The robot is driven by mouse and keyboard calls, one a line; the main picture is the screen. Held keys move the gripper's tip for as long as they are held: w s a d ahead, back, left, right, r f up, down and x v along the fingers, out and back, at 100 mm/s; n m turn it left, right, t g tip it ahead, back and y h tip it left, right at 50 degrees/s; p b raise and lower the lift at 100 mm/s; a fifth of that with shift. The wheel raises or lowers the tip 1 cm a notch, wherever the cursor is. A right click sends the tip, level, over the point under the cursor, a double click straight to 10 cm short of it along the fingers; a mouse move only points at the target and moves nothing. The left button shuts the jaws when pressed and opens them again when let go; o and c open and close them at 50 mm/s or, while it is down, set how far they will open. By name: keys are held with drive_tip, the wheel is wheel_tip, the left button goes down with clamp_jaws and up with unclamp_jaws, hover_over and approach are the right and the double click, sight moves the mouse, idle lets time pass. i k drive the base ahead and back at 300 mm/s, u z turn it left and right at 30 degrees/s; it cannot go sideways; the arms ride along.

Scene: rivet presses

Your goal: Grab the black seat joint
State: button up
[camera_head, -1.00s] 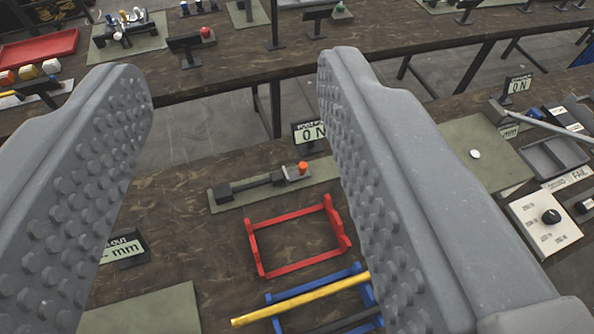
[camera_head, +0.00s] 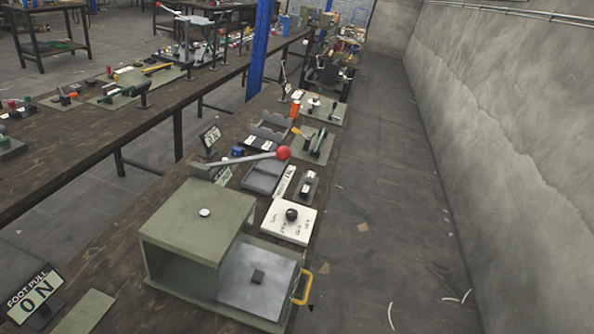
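My gripper is not in view now.
A lever with a red ball end (camera_head: 283,153) reaches over the bench behind the box. A white panel with a black knob (camera_head: 290,221), trays (camera_head: 265,176) and other stations line the bench. A sign reading "FOOT PULL ON" (camera_head: 33,294) stands at lower left.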

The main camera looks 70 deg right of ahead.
sight(304, 192)
drive_tip(key=z, duration=1.95)
drive_tip(key=k, duration=0.65)
drive_tip(key=z, duration=0.35)
drive_tip(key=i, duration=0.65)
drive_tip(key=z, duration=0.95)
drive_tip(key=i, duration=1.3)
drive_tip(key=u, duration=0.45)
drive_tip(key=i, duration=0.9)
drive_tip(key=u, duration=0.9)
